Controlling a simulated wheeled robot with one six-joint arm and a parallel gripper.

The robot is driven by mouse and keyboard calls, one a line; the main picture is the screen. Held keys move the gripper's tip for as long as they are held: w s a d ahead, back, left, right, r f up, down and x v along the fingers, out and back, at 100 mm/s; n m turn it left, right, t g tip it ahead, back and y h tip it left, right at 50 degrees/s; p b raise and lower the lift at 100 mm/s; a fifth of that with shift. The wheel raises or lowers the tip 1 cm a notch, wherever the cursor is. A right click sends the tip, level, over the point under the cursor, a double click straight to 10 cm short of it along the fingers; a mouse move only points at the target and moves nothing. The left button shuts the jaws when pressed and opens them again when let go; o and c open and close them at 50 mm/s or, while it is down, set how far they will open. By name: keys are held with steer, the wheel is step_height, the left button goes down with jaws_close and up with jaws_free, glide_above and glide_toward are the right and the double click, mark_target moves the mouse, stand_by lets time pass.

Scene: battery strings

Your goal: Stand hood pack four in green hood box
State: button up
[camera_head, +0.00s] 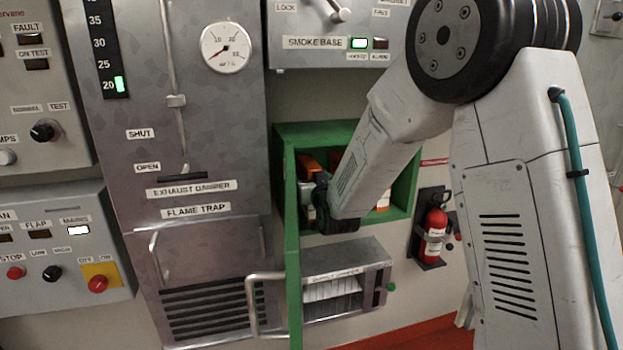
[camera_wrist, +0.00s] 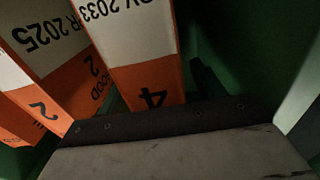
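The green hood box (camera_head: 318,130) is open on the wall, with its green door (camera_head: 292,250) swung out toward me. Orange-and-white packs (camera_head: 308,164) stand inside, partly hidden by my arm. In the wrist view, hood pack four (camera_wrist: 150,85), orange and white with a black 4, is at the centre. It leans slightly in the picture. Packs marked 2 (camera_wrist: 62,78) are to its left. My gripper (camera_head: 322,195) is inside the box opening, close to the packs. In the wrist view a dark edge and grey plate cover the lower end of pack four; the fingertips are not clear.
The green inner wall (camera_wrist: 250,50) to the right of pack four is dark and bare. A louvred metal unit (camera_head: 340,285) is below the box, and a red fire extinguisher (camera_head: 434,232) hangs to its right. A metal cabinet with handles (camera_head: 205,215) is on the left.

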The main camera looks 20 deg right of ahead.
steer(key=s+d+r+g, duration=0.1)
steer(key=s+g, duration=0.7)
steer(key=s, duration=1.6)
steer(key=s+d+r+g, duration=0.2)
steer(key=s+g, duration=0.6)
steer(key=s, duration=1.7)
steer(key=shift+d+g, duration=0.4)
steer(key=shift+d, duration=0.45)
